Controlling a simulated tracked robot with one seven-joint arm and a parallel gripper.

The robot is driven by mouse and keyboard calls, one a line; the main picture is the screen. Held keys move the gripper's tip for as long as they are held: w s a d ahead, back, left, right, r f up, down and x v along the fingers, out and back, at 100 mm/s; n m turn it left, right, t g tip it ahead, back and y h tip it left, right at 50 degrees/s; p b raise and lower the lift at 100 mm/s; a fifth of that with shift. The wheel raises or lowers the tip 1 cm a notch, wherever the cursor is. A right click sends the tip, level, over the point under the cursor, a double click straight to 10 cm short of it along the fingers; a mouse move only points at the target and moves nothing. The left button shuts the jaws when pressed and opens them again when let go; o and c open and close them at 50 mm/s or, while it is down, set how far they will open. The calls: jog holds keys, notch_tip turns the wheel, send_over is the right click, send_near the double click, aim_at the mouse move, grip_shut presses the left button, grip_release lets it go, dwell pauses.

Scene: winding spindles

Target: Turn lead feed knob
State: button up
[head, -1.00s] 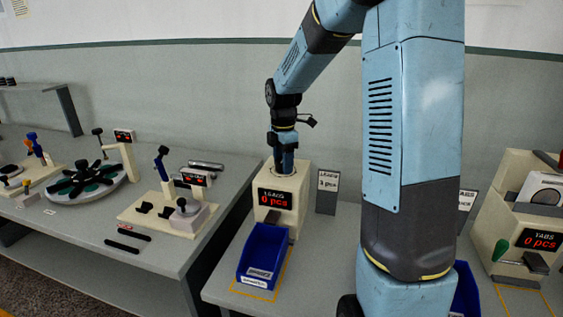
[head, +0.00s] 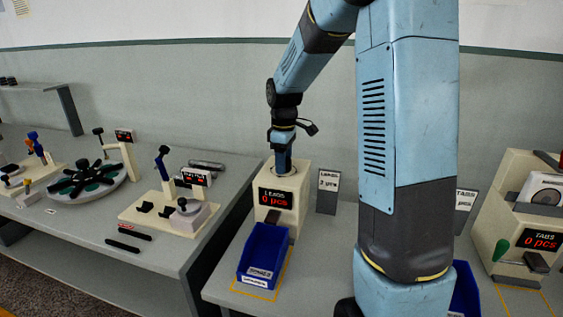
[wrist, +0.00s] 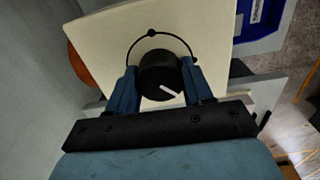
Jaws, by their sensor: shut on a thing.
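The lead feed knob (wrist: 160,77) is a black round knob with a white pointer mark, on top of the cream lead feeder. In the wrist view the pointer points down and to the right. The feeder (head: 281,215) has a red display reading "LEADS 0 pcs". My gripper (wrist: 159,82) is shut on the knob, with one blue finger on each side of it. In the head view my gripper (head: 283,163) points down onto the feeder's top, and the knob is hidden there.
A blue bin (head: 263,255) stands in front of the feeder, empty as far as I see. A sign reading "LEADS 3 pcs" (head: 327,190) stands to its right. A tabs feeder (head: 520,220) stands far right. A bench with a spindle turntable (head: 87,180) is at left.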

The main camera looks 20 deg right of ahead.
jog(key=m, duration=0.4)
jog(key=shift+w+r, duration=0.2)
jog(key=shift+w, duration=0.05)
jog(key=shift+m, duration=2.1)
jog(key=o, duration=1)
jog(key=shift+s+f, duration=0.1)
jog(key=shift+f, duration=0.05)
jog(key=shift+o, duration=0.2)
jog(key=shift+r, duration=0.2)
notch_tip(320, 180, up, 13)
jog(key=shift+r, duration=0.15)
